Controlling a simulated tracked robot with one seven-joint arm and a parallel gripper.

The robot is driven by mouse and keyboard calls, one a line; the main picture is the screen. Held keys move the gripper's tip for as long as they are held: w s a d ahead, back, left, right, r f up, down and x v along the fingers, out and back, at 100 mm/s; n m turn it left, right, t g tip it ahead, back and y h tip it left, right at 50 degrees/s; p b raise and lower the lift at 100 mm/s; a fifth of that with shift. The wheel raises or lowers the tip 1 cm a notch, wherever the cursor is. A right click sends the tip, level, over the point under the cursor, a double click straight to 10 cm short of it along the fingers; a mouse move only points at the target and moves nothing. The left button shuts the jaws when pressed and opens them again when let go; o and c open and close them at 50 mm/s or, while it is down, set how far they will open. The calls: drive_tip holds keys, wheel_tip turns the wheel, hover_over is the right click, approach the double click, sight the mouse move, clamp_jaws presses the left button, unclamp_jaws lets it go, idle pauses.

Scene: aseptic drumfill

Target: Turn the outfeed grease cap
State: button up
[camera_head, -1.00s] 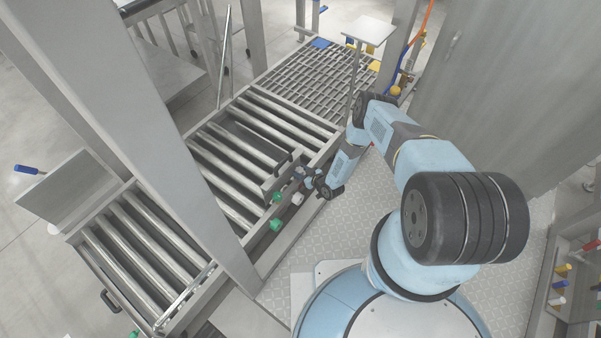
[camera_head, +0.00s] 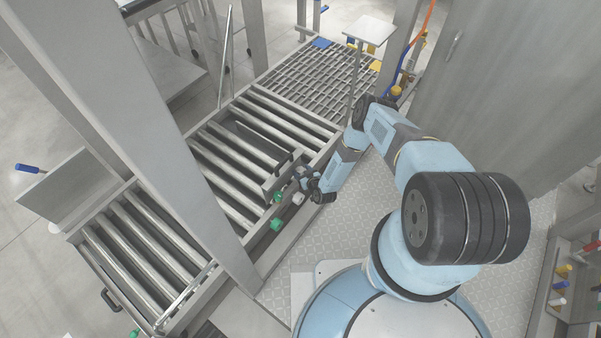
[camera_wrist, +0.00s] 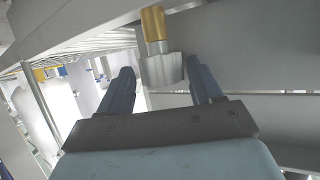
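In the wrist view a small grey metal cap (camera_wrist: 163,70) sits on a brass-coloured fitting (camera_wrist: 154,24) beside a grey beam. It looks like the grease cap, but no label shows. My gripper (camera_wrist: 162,82) has its two blue-grey fingers spread apart, one on each side of the cap. No finger clearly touches it; I cannot tell how deep it lies between the fingertips. In the head view my gripper (camera_head: 304,176) is small beside the roller conveyor's side rail, and the cap cannot be made out there.
Green knobs (camera_head: 277,225) and a white knob (camera_head: 298,198) stick out of the conveyor side close to my gripper. The roller conveyor (camera_head: 235,160) lies left of my arm. A large grey post (camera_head: 165,120) rises in front of it. The tread-plate floor (camera_head: 360,215) is clear.

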drive_tip(key=shift+s+a, duration=0.15)
drive_tip(key=shift+s, duration=0.15)
drive_tip(key=v, duration=1.3)
drive_tip(key=shift+d, duration=0.25)
drive_tip(key=shift+r, duration=0.1)
drive_tip(key=shift+c, duration=0.4)
